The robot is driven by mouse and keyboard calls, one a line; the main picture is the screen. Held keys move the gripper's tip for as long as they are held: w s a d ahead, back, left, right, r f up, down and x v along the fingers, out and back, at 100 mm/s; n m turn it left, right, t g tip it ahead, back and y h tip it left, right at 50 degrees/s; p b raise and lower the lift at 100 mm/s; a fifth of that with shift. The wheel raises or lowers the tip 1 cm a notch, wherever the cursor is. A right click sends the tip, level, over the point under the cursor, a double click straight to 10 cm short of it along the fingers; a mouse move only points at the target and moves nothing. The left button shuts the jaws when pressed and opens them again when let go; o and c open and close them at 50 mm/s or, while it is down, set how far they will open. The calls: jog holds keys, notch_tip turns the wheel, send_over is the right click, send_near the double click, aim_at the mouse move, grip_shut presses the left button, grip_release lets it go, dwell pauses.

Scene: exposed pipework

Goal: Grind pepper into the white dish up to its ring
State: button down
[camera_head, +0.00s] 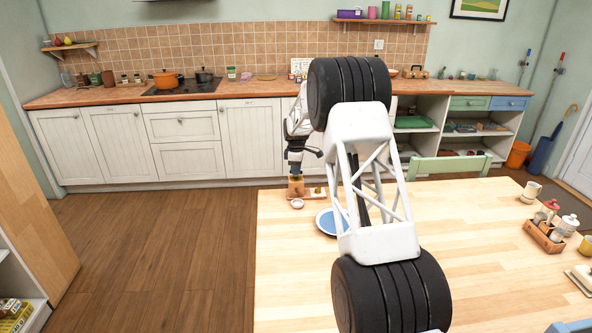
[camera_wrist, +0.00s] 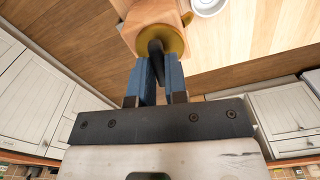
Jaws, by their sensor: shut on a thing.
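My gripper (camera_wrist: 158,62) is shut on the dark upright knob (camera_wrist: 155,48) at the top of the pepper mill. The mill has a wooden body (camera_wrist: 152,12) and a brass-coloured top (camera_wrist: 173,44). In the head view the wooden mill (camera_head: 296,187) stands near the table's far left corner, below my gripper (camera_head: 296,172). The small white dish (camera_head: 297,203) is on the near side of the mill. The dish (camera_wrist: 207,6) also shows partly at the top edge of the wrist view, beside the mill. Its ring and any pepper inside are too small to make out.
A blue plate (camera_head: 327,224) lies to the right of the dish, partly behind my arm. A wooden caddy with jars (camera_head: 543,237) and a cup (camera_head: 531,190) stand at the table's right. A green chair (camera_head: 450,165) is at the far edge. The table's front left is clear.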

jog(key=m, duration=1.4)
jog(key=shift+m, duration=0.3)
jog(key=m, duration=0.3)
jog(key=shift+m, duration=0.3)
jog(key=m, duration=0.3)
jog(key=shift+m, duration=0.3)
jog(key=m, duration=0.3)
jog(key=shift+m, duration=2.3)
